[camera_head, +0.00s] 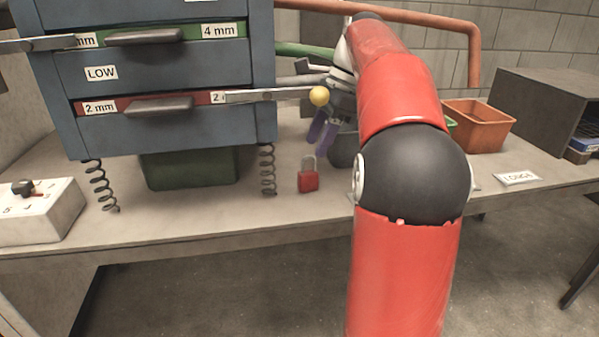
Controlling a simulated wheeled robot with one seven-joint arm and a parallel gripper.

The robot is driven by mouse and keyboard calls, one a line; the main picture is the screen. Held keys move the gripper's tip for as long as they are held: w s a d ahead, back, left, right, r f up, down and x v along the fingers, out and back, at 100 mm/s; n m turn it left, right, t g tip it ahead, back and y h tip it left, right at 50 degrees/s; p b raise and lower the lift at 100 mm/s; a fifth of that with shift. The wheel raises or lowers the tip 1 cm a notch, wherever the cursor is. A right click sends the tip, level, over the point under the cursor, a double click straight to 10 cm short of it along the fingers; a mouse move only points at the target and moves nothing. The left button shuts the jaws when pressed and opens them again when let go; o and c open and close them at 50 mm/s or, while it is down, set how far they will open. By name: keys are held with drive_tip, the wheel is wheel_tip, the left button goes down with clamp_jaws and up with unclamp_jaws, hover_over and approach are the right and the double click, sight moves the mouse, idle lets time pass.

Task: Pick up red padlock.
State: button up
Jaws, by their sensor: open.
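The red padlock (308,178) stands upright on the workbench, with its grey shackle on top. It is just right of the cabinet's right-hand spring leg. My gripper (321,137) shows as purple fingers pointing down, a little above the padlock in the picture and slightly to its right. The fingers are apart and nothing shows between them. I cannot tell how far behind or above the padlock they are. My red and black arm hides part of the bench to the right.
A blue drawer cabinet (165,75) on spring legs stands left, above a dark green bin (190,168). A bar with a yellow ball (319,96) juts out near my gripper. Bench (240,222) in front is clear.

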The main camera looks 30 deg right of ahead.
sight(306, 172)
drive_tip(key=x, duration=0.2)
drive_tip(key=b+x, duration=0.1)
drive_tip(key=x, duration=0.1)
drive_tip(key=b+x, duration=0.1)
drive_tip(key=x, duration=0.2)
drive_tip(key=shift+s, duration=0.35)
clamp_jaws()
